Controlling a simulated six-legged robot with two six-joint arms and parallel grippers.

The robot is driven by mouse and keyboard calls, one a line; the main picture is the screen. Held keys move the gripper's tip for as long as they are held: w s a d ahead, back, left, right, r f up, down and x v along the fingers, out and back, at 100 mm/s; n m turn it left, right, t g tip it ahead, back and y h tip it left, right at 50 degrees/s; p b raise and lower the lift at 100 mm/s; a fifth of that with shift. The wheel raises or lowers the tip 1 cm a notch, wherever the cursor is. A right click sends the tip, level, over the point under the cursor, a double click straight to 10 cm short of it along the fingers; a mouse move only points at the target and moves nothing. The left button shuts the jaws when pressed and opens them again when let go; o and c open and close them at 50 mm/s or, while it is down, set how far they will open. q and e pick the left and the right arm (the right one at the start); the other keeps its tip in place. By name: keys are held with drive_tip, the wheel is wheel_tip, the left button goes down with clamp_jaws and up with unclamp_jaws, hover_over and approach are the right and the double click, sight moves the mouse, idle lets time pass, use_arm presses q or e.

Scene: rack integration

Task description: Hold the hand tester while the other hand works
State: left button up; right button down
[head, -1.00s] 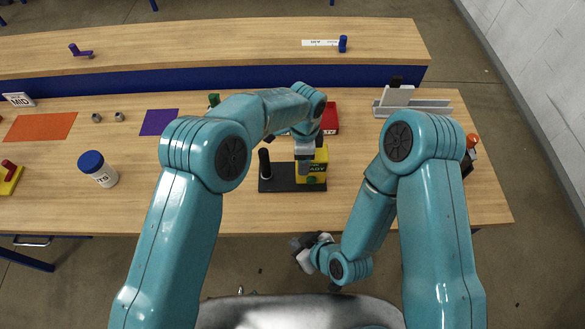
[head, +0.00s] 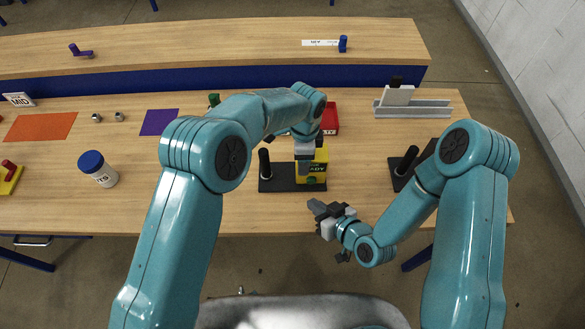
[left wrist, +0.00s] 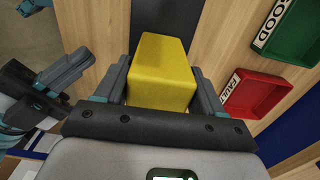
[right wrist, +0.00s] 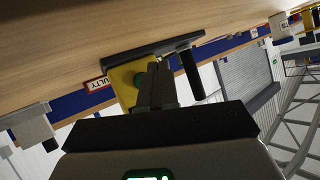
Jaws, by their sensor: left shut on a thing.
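My left gripper (head: 308,152) reaches down from above and is shut on the yellow box. The left wrist view shows the box (left wrist: 160,72) between both fingers.
A red FAULTY tray (left wrist: 253,92) and a green GOOD tray (left wrist: 292,30) lie behind the tester. Another black post (head: 406,160) stands to the right, partly behind my right arm. A blue-capped jar (head: 98,170) stands left.

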drive_tip(key=shift+w, duration=2.1)
idle(0.3)
drive_tip(key=shift+w, duration=0.45)
drive_tip(key=shift+s, duration=3.45)
